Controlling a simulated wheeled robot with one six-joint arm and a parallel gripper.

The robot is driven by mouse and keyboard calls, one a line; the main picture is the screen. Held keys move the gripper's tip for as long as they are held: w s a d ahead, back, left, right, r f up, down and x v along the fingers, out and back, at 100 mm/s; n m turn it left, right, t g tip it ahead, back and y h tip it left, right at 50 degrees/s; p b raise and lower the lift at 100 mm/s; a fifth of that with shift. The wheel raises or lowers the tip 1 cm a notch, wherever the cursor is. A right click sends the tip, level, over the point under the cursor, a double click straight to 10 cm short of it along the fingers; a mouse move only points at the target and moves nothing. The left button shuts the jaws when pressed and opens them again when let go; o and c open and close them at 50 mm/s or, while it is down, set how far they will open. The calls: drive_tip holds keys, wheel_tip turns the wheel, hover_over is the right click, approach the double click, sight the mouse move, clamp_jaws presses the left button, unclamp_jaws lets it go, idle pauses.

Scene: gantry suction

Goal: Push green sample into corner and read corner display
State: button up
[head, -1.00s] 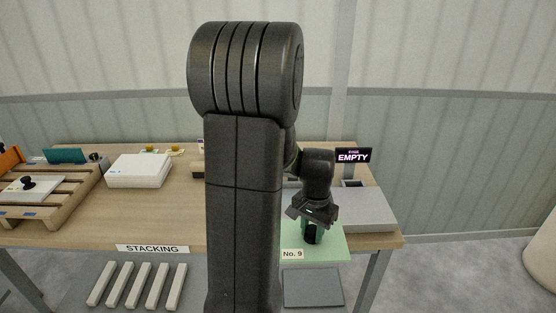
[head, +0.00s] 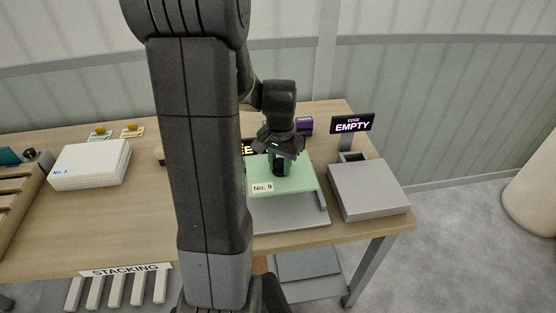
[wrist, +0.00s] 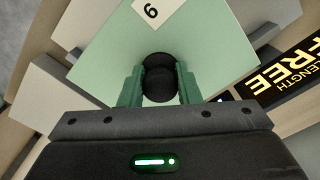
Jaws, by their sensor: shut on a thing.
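The green sample (head: 300,182) is a flat pale-green plate labelled No. 9, with a black knob (wrist: 158,75) on top. My gripper (head: 280,162) is shut on that knob; its green fingers show on both sides of it in the wrist view (wrist: 158,90). The plate lies over a grey platform (head: 290,215) with a low rail (head: 322,202) at its right. I cannot tell whether the plate rests on the platform. One display (head: 352,124) reads EDGE EMPTY. Another display (wrist: 288,78) reads LENGTH FREE in the wrist view; my arm partly hides it in the head view.
A grey block (head: 370,188) stands right of the platform, before the EDGE display. A purple box (head: 304,125) is behind the plate. White plates (head: 92,163) are stacked at left, near a wooden pallet (head: 12,205). The table between is clear.

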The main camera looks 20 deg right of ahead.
drive_tip(key=shift+f, duration=0.1)
drive_tip(key=shift+f+b, duration=2.25)
drive_tip(key=shift+f, duration=0.6)
drive_tip(key=shift+f+b, duration=0.4)
drive_tip(key=shift+f, duration=0.2)
drive_tip(key=shift+w, duration=0.35)
drive_tip(key=shift+d, duration=0.4)
drive_tip(key=o, duration=1.2)
drive_tip(key=shift+c, duration=0.2)
